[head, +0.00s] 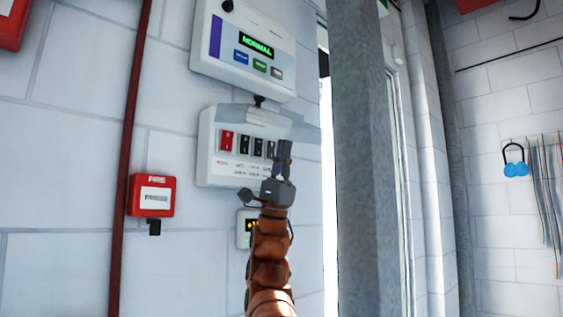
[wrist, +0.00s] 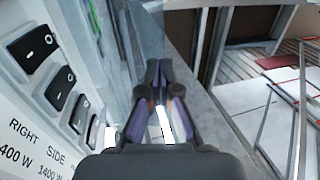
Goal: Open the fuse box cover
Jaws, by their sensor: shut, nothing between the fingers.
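The fuse box (head: 208,150) is a white unit on the wall with one red switch and several black ones. Its see-through grey cover (head: 262,117) shows as a band across the top of the box, reaching past its right edge, and looks swung up off the switches. In the wrist view, the black switches (wrist: 60,88) are at left, and the clear cover (wrist: 115,35) is beside and beyond my fingers. My gripper (head: 285,145) is shut and empty in front of the box's right side, below the cover. I cannot tell whether the fingers touch the cover.
A grey panel reading NORMAL (head: 245,72) hangs just above. A red FIRE call point (head: 152,195) is at left beside a red pipe (head: 128,150). A grey steel column (head: 366,180) stands close on the right. A small lit device (head: 243,230) is below the box.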

